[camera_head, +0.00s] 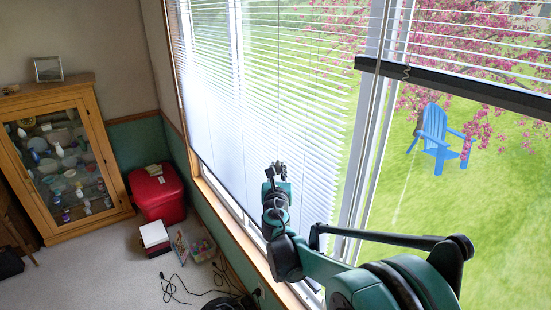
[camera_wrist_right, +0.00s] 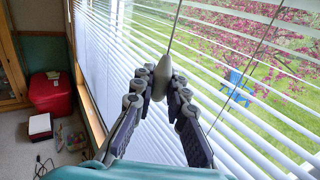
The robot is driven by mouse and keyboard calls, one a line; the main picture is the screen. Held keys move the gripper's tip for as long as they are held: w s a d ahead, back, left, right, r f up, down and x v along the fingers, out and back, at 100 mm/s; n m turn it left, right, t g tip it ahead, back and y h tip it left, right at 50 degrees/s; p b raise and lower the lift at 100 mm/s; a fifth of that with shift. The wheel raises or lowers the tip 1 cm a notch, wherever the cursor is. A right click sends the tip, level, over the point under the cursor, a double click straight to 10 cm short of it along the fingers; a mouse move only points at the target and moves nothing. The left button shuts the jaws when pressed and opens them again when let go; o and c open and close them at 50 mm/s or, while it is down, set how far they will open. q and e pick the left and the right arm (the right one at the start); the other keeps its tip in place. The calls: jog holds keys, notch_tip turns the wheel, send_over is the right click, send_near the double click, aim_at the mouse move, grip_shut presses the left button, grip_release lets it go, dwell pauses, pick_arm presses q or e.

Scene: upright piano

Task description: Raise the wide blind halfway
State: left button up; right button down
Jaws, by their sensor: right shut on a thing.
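The wide blind (camera_head: 270,75) is white and slatted. It hangs lowered across the large window, its slats tilted so the lawn shows between them; the slats also fill the right wrist view (camera_wrist_right: 240,135). A cord (camera_wrist_right: 176,28) runs up from the pull. A second thin line (camera_wrist_right: 250,75) hangs to the right. My left gripper is out of view.
A narrower blind (camera_head: 450,85) at the right is partly raised, its dark bottom rail across the window. A wooden sill (camera_head: 235,215) runs below the wide blind. A glass cabinet (camera_head: 65,160), red box (camera_head: 157,190) and loose cables (camera_head: 190,290) are on the left.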

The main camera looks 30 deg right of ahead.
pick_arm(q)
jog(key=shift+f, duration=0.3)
pick_arm(e)
jog(key=shift+f, duration=0.4)
pick_arm(q)
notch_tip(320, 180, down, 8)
jog(key=b, duration=0.7)
jog(key=shift+b, duration=0.4)
pick_arm(e)
notch_tip(320, 180, down, 9)
pick_arm(q)
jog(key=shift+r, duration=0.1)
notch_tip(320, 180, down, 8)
jog(key=b, duration=0.7)
jog(key=shift+b, duration=0.35)
pick_arm(e)
notch_tip(320, 180, down, 9)
pick_arm(q)
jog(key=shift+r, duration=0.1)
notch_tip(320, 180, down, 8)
jog(key=b, duration=0.7)
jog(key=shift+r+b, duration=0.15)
jog(key=shift+b, duration=0.2)
pick_arm(e)
notch_tip(320, 180, down, 9)
